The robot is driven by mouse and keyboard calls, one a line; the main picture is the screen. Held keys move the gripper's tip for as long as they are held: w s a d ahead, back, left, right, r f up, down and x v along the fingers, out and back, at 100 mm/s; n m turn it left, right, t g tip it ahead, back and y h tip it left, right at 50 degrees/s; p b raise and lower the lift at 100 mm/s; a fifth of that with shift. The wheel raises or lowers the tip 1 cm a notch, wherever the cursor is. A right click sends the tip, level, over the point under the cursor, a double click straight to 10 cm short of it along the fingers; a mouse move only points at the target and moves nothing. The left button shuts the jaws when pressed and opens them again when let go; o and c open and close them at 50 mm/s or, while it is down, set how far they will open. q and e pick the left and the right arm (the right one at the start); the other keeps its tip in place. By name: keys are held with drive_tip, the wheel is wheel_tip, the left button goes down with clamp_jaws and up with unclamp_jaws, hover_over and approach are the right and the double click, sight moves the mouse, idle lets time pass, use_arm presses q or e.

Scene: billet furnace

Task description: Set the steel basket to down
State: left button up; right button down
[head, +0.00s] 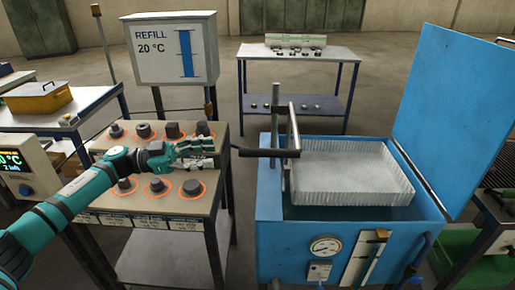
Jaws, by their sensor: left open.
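The steel basket (352,178), a pale grey ribbed box, is at the open top of the blue tank (275,235). Its upper part stands about level with or above the tank rim, and dark liquid shows in front of it. An upright metal post with a black-gripped handle (265,152) stands at its left side, the handle reaching left past the tank. My left gripper (207,146) is open and empty, left of the handle's end and apart from it, over the beige stand. My right gripper is not in view.
The beige stand (160,200) carries several dark knobs or pucks in orange rings, below and around my left gripper. The tank's blue lid (455,110) stands open at right. A REFILL 20 °C sign (165,50) rises behind. A gauge (325,247) is on the tank front.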

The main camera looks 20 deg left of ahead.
use_arm(q)
wheel_tip(320, 180, up, 2)
drive_tip(key=s+a+g, duration=0.2)
drive_tip(key=p, duration=0.4)
approach(261, 149)
drive_tip(key=shift+m, duration=0.4)
drive_tip(key=x, duration=0.9)
drive_tip(key=shift+w+d+f, duration=0.1)
drive_tip(key=shift+d+f, duration=0.05)
drive_tip(key=shift+f, duration=0.25)
drive_tip(key=shift+w+d, duration=0.1)
drive_tip(key=shift+d, duration=0.25)
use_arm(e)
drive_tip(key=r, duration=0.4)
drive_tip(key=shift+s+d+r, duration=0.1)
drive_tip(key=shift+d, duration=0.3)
use_arm(q)
drive_tip(key=shift+f, duration=0.1)
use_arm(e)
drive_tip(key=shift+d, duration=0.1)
use_arm(q)
clamp_jaws()
